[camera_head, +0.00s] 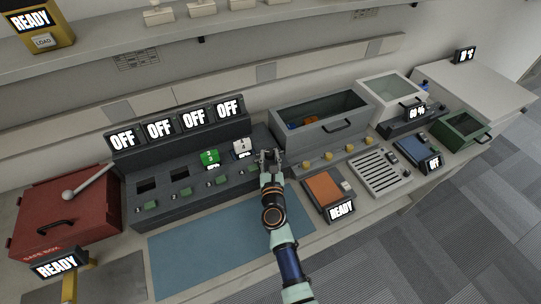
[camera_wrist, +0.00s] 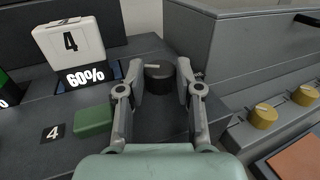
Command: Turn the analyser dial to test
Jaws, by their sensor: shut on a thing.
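A round black dial (camera_wrist: 159,74) with a short pale pointer mark stands on the dark console at its right end, in the wrist view. The mark lies roughly across the picture. My gripper (camera_wrist: 160,78) has its fingers closed on either side of the dial. In the head view my gripper (camera_head: 270,157) reaches the right end of the dark console (camera_head: 165,212), and the dial cannot be made out there. I cannot read any label by the dial.

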